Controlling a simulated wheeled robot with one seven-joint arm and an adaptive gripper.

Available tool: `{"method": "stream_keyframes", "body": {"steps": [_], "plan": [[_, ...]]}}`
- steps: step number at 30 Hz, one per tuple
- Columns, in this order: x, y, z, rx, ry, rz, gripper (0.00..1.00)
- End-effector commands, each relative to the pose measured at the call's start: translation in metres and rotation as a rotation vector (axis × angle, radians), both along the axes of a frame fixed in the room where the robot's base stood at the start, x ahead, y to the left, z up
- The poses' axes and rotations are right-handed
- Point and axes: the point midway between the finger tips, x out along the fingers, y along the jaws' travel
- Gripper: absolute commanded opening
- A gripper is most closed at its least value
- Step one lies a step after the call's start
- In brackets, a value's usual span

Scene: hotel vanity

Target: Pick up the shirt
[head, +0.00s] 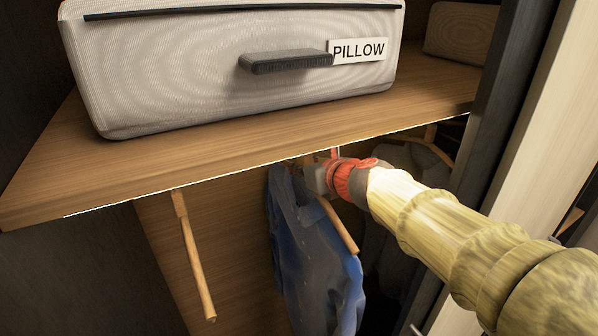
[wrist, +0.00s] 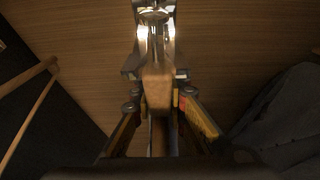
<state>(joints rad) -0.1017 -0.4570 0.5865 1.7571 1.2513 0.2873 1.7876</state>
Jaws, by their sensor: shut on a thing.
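A blue shirt (head: 312,265) hangs below the wooden shelf in the head view, on a wooden hanger (head: 342,228) whose arm shows at its right. My gripper (head: 312,178) is at the top of the shirt, by the hanger's upper part. In the wrist view my gripper (wrist: 157,100) is shut on a wooden piece (wrist: 157,84), which looks like the hanger's middle. A shiny metal part stands just beyond it. The fingertips are partly hidden in the head view.
The shelf (head: 250,150) lies close above my gripper and holds a pillow bag (head: 200,75). An empty hanger (head: 192,250) is at the left. A dark garment (head: 400,165) hangs behind my arm at the right, near a door frame (head: 540,130).

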Motion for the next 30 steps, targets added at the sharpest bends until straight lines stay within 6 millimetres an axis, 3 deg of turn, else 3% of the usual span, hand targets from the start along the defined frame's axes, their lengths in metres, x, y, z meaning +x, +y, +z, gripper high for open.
{"method": "stream_keyframes", "body": {"steps": [8,21,30], "plan": [[-0.029,-0.013,0.001,0.0,-0.004,-0.003,0.0],[-0.116,-0.05,0.001,0.0,-0.004,-0.005,0.0],[-0.153,-0.065,0.0,0.0,-0.002,-0.002,0.0]]}}
